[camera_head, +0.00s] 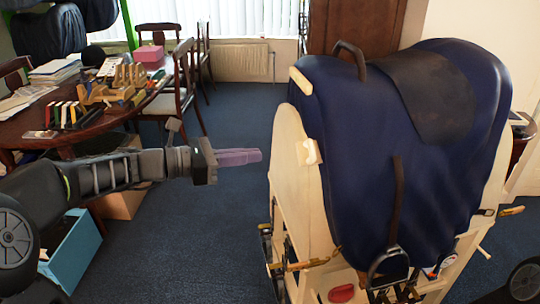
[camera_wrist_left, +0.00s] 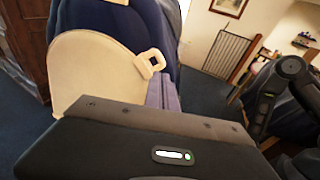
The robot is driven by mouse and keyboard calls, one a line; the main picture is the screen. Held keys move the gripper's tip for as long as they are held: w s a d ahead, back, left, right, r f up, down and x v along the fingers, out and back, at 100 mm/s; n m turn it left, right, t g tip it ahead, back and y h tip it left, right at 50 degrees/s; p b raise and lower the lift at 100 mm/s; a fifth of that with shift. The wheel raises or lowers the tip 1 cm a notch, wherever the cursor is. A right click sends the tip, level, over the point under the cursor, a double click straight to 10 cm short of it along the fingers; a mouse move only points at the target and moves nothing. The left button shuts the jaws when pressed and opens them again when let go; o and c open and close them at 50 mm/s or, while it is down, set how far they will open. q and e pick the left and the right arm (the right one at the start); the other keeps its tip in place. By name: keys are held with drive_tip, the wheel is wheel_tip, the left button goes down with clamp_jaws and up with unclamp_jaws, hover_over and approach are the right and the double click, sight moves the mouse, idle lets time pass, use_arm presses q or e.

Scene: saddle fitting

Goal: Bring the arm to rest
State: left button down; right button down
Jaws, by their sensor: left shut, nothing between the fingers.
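My left arm comes in from the left in the head view, and my left gripper (camera_head: 240,157) is stretched out toward the saddle stand. Its pinkish-purple fingers are shut with nothing between them. They hang in free air over the carpet, apart from the wooden stand (camera_head: 287,150). In the left wrist view the shut fingers (camera_wrist_left: 163,93) point toward the stand's pale wooden end panel (camera_wrist_left: 95,70). A dark blue cover (camera_head: 345,140) drapes over the stand, with a dark pad (camera_head: 428,98) on top. A strap with a stirrup (camera_head: 388,262) hangs down its side. My right gripper does not show.
A wooden table (camera_head: 60,135) with tools and boxes stands at the left, with chairs (camera_head: 183,85) beside it. A blue box (camera_head: 72,250) sits on the floor below my left arm. The carpet (camera_head: 190,245) between the table and the stand is clear.

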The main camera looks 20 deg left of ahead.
use_arm(q)
drive_tip(key=shift+v, duration=0.95)
